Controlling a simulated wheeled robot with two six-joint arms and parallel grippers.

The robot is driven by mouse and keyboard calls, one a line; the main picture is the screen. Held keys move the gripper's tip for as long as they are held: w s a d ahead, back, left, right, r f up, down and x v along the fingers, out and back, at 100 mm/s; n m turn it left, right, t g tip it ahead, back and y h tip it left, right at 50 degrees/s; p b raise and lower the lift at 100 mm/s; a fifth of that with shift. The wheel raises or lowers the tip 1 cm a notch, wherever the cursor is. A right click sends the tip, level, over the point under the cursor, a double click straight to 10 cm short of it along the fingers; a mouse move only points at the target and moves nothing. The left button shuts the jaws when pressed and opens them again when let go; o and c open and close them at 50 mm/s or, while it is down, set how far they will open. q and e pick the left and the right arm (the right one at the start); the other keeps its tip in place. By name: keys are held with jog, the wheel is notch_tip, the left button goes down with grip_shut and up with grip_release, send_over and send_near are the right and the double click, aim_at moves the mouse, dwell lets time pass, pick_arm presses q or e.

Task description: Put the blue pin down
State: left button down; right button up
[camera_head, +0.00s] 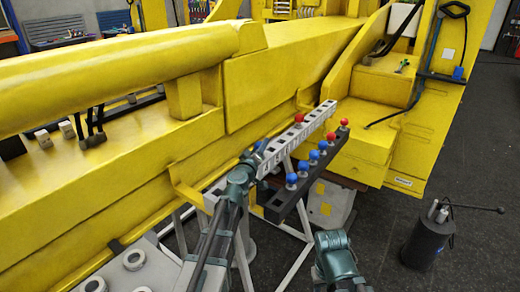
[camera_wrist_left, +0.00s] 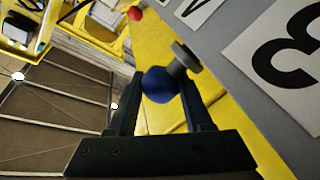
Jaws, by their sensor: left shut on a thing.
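My left gripper (camera_head: 254,160) is at the near end of the pale numbered rail (camera_head: 305,128). In the left wrist view, its two dark fingers (camera_wrist_left: 160,95) are shut on the round head of the blue pin (camera_wrist_left: 158,86). The pin's grey shank tilts to the upper right, beside the numbered rail (camera_wrist_left: 232,62); whether it touches the rail I cannot tell. In the head view the held pin is small and mostly hidden by the gripper. A teal part of my right arm shows at the bottom edge; its gripper is not visible.
A dark rail (camera_head: 276,206) beside the pale one holds several blue pins (camera_head: 303,168) and red ones. A red pin (camera_head: 299,118) stands on the pale rail. The yellow boom (camera_head: 270,75) fills the left and back. A dark canister (camera_head: 424,243) stands on the floor at right.

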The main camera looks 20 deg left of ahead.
pick_arm(q)
jog(key=shift+f, duration=0.3)
jog(key=shift+c, duration=1.6)
grip_release()
jog(key=shift+r, duration=0.1)
jog(key=shift+r, duration=0.2)
jog(key=shift+s, duration=0.25)
jog(key=s, duration=1.1)
jog(key=shift+s+a, duration=0.15)
jog(key=shift+s, duration=0.15)
